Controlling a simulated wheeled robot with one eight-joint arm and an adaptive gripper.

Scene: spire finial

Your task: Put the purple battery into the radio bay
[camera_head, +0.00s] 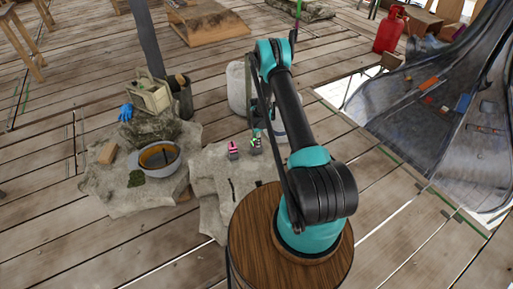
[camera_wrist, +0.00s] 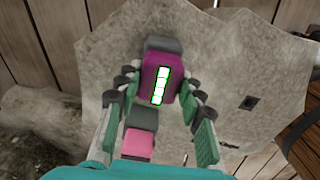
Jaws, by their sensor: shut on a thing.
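The purple battery (camera_wrist: 161,78), with a lit green and white strip on its face and a grey end, is between the fingers of my gripper (camera_wrist: 158,86) in the wrist view. The gripper is shut on it, over the pale slab. A pink battery (camera_wrist: 139,146) with a grey end is beside it, nearer the wrist; it also shows in the head view (camera_head: 233,147). A beige box with a handle (camera_head: 152,95), which may be the radio, stands on the left rock pile in the head view. I cannot make out its bay.
The pale slab (camera_wrist: 225,60) also carries a small dark rectangular piece (camera_wrist: 250,102). A white jug (camera_head: 237,88) stands behind the slab.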

